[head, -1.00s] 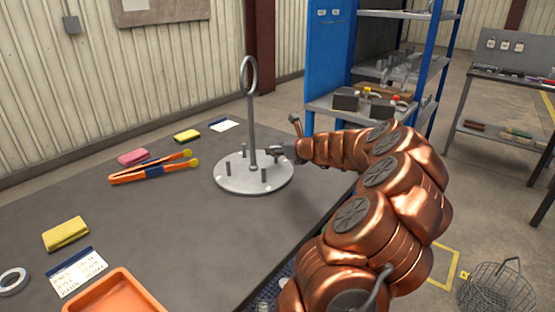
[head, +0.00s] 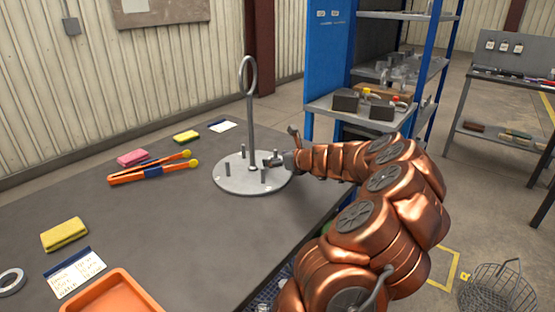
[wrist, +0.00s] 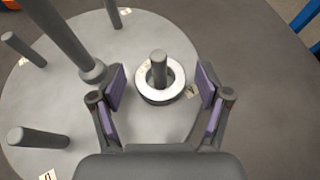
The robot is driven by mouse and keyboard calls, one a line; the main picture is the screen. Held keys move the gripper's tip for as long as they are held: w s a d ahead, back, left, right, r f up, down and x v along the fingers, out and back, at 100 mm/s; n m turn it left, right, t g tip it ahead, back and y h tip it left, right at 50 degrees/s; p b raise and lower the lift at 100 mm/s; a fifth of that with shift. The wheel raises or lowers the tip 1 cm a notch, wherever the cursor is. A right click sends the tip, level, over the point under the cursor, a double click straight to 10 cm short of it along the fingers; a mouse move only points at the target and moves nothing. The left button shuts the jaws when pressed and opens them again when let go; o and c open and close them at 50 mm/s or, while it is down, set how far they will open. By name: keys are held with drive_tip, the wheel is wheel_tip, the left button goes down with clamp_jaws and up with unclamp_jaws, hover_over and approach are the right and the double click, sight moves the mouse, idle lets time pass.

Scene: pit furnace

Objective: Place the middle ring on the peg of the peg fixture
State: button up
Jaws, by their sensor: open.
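The peg fixture is a round grey plate (head: 232,182) on the table, with several short pegs and a tall central post (head: 251,120) topped by a loop. In the wrist view, a metal ring (wrist: 160,96) sits around one peg (wrist: 158,64), low near the plate (wrist: 165,128); I cannot tell whether it rests flat on it. My gripper (wrist: 160,88) is open, with one purple-padded finger on each side of the ring and a gap visible on both sides. In the head view, my gripper (head: 272,162) is over the plate's right side, and the ring cannot be made out.
Orange tongs (head: 150,172), a pink sponge (head: 132,157), yellow sponges (head: 65,234) and cards lie left on the table. An orange tray (head: 118,295) and tape roll (head: 10,282) are at the front. A blue shelf rack (head: 332,60) stands behind. The table between tray and fixture is clear.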

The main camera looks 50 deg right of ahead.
drive_tip(key=shift+s+r, duration=0.3)
drive_tip(key=shift+s, duration=0.1)
drive_tip(key=v, duration=1.1)
drive_tip(key=shift+a+p, duration=0.1)
drive_tip(key=shift+p, duration=0.25)
idle(0.4)
